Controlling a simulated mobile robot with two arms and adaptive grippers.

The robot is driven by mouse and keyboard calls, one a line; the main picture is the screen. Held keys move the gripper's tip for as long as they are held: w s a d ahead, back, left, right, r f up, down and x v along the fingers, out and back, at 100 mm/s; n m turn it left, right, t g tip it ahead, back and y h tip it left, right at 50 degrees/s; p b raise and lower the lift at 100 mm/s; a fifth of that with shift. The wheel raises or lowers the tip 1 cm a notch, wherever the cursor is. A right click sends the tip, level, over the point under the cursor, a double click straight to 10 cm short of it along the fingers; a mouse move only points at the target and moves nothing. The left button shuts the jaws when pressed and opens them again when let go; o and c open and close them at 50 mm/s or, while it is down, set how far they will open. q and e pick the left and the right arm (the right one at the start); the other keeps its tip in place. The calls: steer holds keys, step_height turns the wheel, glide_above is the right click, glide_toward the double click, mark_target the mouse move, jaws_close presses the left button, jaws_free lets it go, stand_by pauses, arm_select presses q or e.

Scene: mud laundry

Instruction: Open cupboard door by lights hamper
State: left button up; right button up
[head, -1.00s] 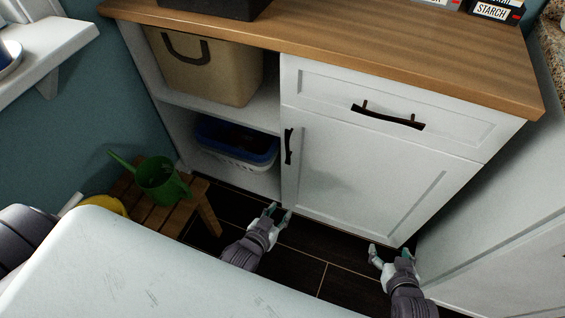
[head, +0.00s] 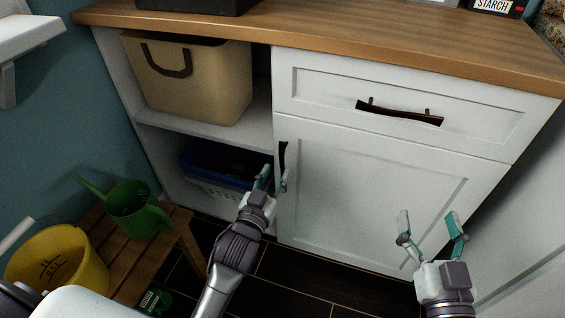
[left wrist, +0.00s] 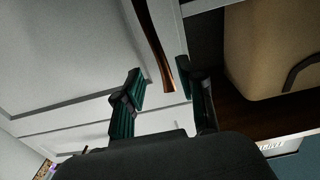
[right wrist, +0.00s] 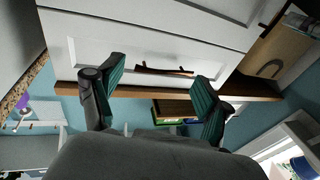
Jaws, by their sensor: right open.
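The white cupboard door (head: 365,200) is shut, below a drawer. Its dark vertical handle (head: 283,160) is at the door's left edge; it also shows in the left wrist view (left wrist: 155,45). My left gripper (head: 272,180) is open at the handle's lower end, with its fingertips on either side of it in the picture; I cannot tell if they touch it. My right gripper (head: 430,225) is open and empty in front of the door's lower right part. The lights hamper is not clearly identifiable; a beige bin (head: 190,80) with a dark handle sits on the upper open shelf.
The drawer (head: 400,100) has a dark horizontal handle. A blue and white basket (head: 215,175) sits on the lower shelf. A wooden bench (head: 165,235) with a green watering can (head: 138,212) and yellow bucket (head: 60,262) stands left. Dark floor (head: 300,275) shows in front.

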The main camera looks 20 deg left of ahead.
mark_target(282, 161)
arm_select(q)
steer(key=w+b, duration=0.1)
steer(key=w, duration=0.4)
steer(key=shift+w+d, duration=0.1)
steer(key=shift+w, duration=0.45)
arm_select(e)
step_height(282, 161, up, 6)
steer(key=s+t+y, duration=0.1)
steer(key=t, duration=0.3)
steer(key=shift+s+a+y, duration=0.25)
steer(key=shift+s+y, duration=0.05)
steer(key=shift+s, duration=0.05)
steer(key=shift+r, duration=0.1)
arm_select(q)
jaws_close()
